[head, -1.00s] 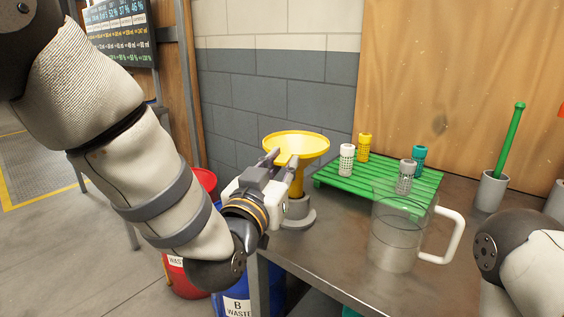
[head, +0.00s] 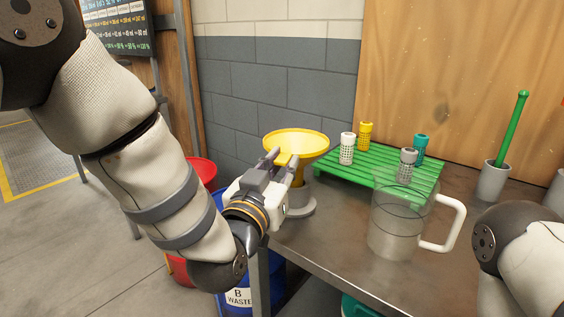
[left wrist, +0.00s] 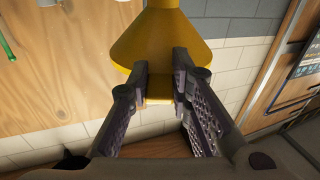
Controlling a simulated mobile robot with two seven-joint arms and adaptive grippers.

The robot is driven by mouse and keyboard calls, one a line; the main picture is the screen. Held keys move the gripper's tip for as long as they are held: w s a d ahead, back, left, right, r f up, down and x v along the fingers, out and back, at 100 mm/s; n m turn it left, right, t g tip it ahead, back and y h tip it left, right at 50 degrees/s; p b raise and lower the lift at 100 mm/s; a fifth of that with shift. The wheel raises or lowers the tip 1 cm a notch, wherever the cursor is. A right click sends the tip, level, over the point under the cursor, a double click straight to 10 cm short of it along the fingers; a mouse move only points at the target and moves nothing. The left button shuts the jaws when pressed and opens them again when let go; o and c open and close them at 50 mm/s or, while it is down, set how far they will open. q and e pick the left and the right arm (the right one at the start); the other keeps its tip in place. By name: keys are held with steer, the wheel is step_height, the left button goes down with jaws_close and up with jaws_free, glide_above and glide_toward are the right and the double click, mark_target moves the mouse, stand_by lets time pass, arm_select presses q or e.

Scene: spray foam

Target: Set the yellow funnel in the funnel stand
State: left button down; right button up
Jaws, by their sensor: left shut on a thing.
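The yellow funnel (head: 300,141) is upright at the table's left back corner, directly over the grey funnel stand (head: 301,208). Its spout is mostly hidden behind my gripper and appears to reach down into the stand's top; I cannot tell whether it is fully seated. My left gripper (head: 283,158) is shut on the near side of the funnel, at its rim. In the left wrist view the funnel (left wrist: 160,38) appears upside down, its edge between my left fingertips (left wrist: 160,82). My right arm shows at the right edge, its gripper out of view.
A clear jug (head: 393,228) with a white handle stands right of the stand. A green slatted rack (head: 378,172) with several perforated cylinders is behind it. A grey pot (head: 492,182) with a green rod is further right. Red (head: 203,172) and blue (head: 237,302) waste barrels stand beside the table.

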arm_select(q)
steer(key=shift+f+b, duration=0.3)
steer(key=shift+f, duration=1.25)
arm_select(e)
steer(key=shift+s+f, duration=0.35)
arm_select(q)
steer(key=c, duration=1.4)
jaws_free()
steer(key=shift+o, duration=0.2)
steer(key=shift+s, duration=0.1)
steer(key=p+v, duration=0.1)
steer(key=v, duration=0.3)
steer(key=shift+s+r, duration=0.15)
steer(key=shift+s, duration=0.3)
arm_select(e)
steer(key=shift+w+r+t, duration=0.3)
steer(key=shift+w+r, duration=0.6)
steer(key=shift+w, duration=0.05)
